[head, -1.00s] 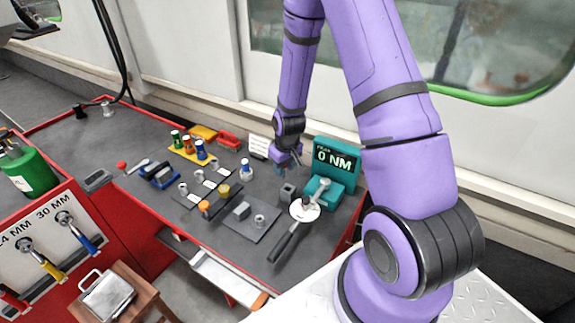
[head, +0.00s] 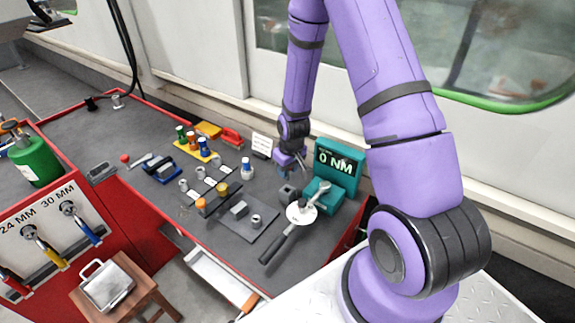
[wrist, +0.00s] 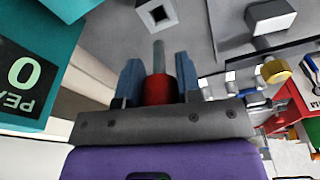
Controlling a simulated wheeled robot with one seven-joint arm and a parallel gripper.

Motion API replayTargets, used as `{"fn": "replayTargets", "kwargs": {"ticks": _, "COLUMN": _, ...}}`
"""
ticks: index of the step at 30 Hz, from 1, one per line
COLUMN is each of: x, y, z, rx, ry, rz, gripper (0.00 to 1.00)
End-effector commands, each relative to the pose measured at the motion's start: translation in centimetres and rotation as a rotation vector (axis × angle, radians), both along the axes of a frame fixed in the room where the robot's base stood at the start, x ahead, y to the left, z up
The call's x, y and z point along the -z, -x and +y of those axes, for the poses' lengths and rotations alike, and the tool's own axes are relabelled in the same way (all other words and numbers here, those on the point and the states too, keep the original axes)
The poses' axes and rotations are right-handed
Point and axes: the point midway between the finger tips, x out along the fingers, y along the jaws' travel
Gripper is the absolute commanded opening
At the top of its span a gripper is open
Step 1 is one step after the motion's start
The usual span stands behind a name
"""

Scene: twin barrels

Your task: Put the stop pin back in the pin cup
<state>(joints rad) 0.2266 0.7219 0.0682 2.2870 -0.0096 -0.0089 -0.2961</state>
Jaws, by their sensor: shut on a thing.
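My gripper (head: 290,170) is in the air behind a small dark grey block, which looks like the pin cup (head: 288,193). In the wrist view its blue fingers (wrist: 158,88) are shut on the stop pin's red body (wrist: 157,89). The pin's grey shank (wrist: 159,55) sticks out beyond the fingertips toward the cup. The square cup with its dark opening also shows in the wrist view (wrist: 157,12), apart from the pin tip. The pin is too small to make out in the head view.
A teal torque tester (head: 340,160) reading 0 NM stands close right of my gripper. A torque wrench (head: 285,240) and white disc (head: 302,213) lie in front of the cup. The bench's left rear is mostly clear.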

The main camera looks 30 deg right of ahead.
Motion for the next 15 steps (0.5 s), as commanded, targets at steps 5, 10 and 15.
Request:
{"fn": "replayTargets", "kwargs": {"ticks": 5, "x": 1.6, "y": 0.0, "z": 0.0, "rx": 0.0, "ry": -0.001, "rz": 0.002, "gripper": 0.0}}
{"fn": "replayTargets", "kwargs": {"ticks": 10, "x": 2.8, "y": 0.0, "z": 0.0, "rx": 0.0, "ry": 0.0, "rz": 0.001, "gripper": 0.0}}
{"fn": "replayTargets", "kwargs": {"ticks": 15, "x": 3.5, "y": 0.0, "z": 0.0, "rx": 0.0, "ry": 0.0, "rz": 0.0, "gripper": 0.0}}
